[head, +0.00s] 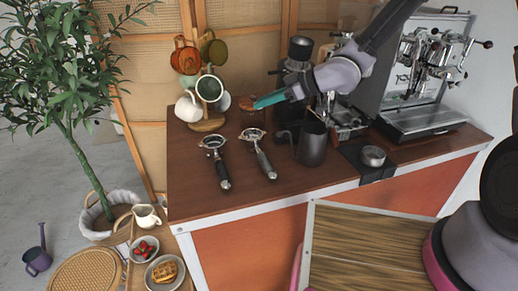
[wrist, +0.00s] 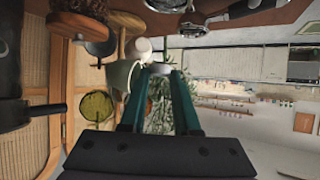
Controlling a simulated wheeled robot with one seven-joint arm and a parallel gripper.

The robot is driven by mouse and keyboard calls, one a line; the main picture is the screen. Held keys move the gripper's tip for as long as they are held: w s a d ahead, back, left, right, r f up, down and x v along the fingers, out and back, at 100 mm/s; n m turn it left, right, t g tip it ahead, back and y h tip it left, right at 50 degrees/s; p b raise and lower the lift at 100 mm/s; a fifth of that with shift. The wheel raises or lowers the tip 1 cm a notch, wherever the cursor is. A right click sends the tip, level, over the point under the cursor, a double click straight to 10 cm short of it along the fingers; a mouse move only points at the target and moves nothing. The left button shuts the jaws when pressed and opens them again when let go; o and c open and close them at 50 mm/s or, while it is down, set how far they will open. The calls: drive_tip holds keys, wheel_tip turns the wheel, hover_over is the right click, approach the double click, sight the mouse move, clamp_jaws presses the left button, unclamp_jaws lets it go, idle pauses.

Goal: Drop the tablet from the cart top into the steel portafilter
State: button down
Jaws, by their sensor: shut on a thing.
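My gripper (head: 257,104), with teal fingers, is above the back of the cart top, right of the mug tree and behind the portafilters. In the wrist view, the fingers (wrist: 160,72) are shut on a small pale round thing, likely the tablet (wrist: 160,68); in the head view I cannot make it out. Two metal portafilters lie on the brown cart top (head: 310,185): a left one (head: 214,143) and a right one (head: 253,134), handles toward the front. I cannot tell which is the steel one. Both lie clear of the gripper.
A mug tree (head: 207,124) with several mugs stands at the back left. A dark steel pitcher (head: 312,146) stands right of the portafilters. A grinder (head: 299,50) and an espresso machine (head: 425,85) stand behind. A black mat (head: 362,160) holds a small metal tamper-like piece (head: 373,155).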

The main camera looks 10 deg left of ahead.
drive_tip(key=shift+f, duration=2)
drive_tip(key=c, duration=0.6)
unclamp_jaws()
drive_tip(key=shift+o, duration=0.2)
drive_tip(key=v, duration=1)
drive_tip(key=shift+d+r, duration=0.2)
drive_tip(key=shift+d, duration=0.2)
